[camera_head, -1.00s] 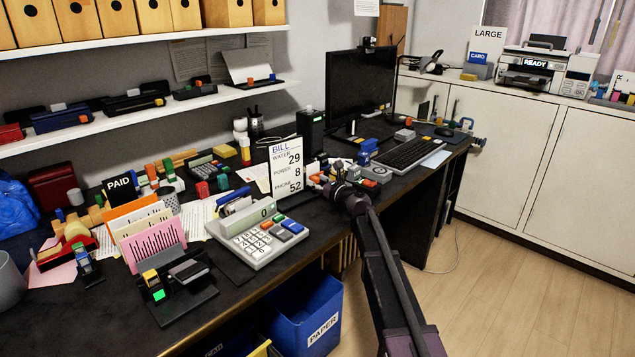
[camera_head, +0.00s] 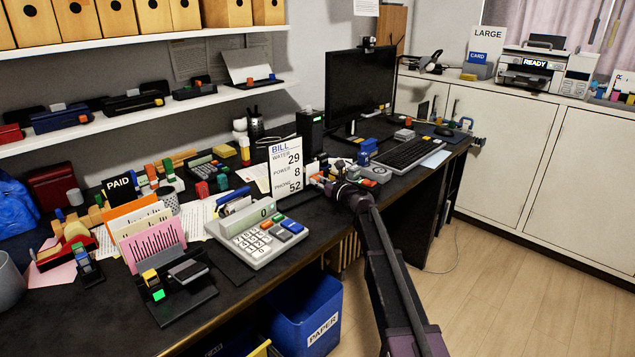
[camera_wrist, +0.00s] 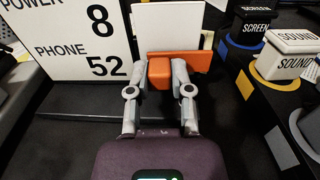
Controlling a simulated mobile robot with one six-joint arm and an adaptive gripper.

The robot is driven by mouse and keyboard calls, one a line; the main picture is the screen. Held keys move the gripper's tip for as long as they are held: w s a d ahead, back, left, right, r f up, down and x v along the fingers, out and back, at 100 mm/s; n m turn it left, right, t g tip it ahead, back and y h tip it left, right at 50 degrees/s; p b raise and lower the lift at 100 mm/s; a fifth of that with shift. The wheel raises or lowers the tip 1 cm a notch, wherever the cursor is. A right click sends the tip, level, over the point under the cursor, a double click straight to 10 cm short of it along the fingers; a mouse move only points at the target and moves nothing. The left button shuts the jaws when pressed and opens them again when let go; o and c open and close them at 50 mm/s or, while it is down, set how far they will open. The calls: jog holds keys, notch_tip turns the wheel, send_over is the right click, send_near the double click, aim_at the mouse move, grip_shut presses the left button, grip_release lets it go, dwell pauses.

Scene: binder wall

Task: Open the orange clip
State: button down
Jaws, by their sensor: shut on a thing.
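The orange clip (camera_wrist: 192,62) shows in the wrist view, with a long orange bar and an orange block at its near side. A white card or paper (camera_wrist: 168,22) stands upright directly behind the bar; I cannot tell how firmly the clip grips it. My gripper (camera_wrist: 160,78) is shut on the orange block, one grey finger on each side. In the head view my gripper (camera_head: 326,185) is at the desk just right of the bill sign, and the clip is too small there to make out well.
The bill sign (camera_head: 286,166) stands close to the left of my gripper. Blocks marked SCREEN (camera_wrist: 254,22) and SOUND (camera_wrist: 290,52) stand to the right in the wrist view. A calculator (camera_head: 262,235) lies nearer on the desk.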

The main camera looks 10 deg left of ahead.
jog(key=shift+w+d+n+g+y, duration=0.1)
jog(key=shift+d+n+g+y, duration=0.3)
jog(key=shift+n+g+y, duration=0.6)
jog(key=shift+d+n+g+y, duration=0.4)
jog(key=shift+n+g, duration=0.3)
jog(key=shift+g, duration=0.6)
jog(key=shift+d+n+g, duration=0.15)
jog(key=shift+n+g, duration=0.15)
jog(key=shift+g, duration=0.1)
jog(key=c, duration=0.5)
grip_release()
jog(key=shift+d, duration=0.15)
jog(key=v, duration=1.2)
jog(key=shift+f, duration=0.15)
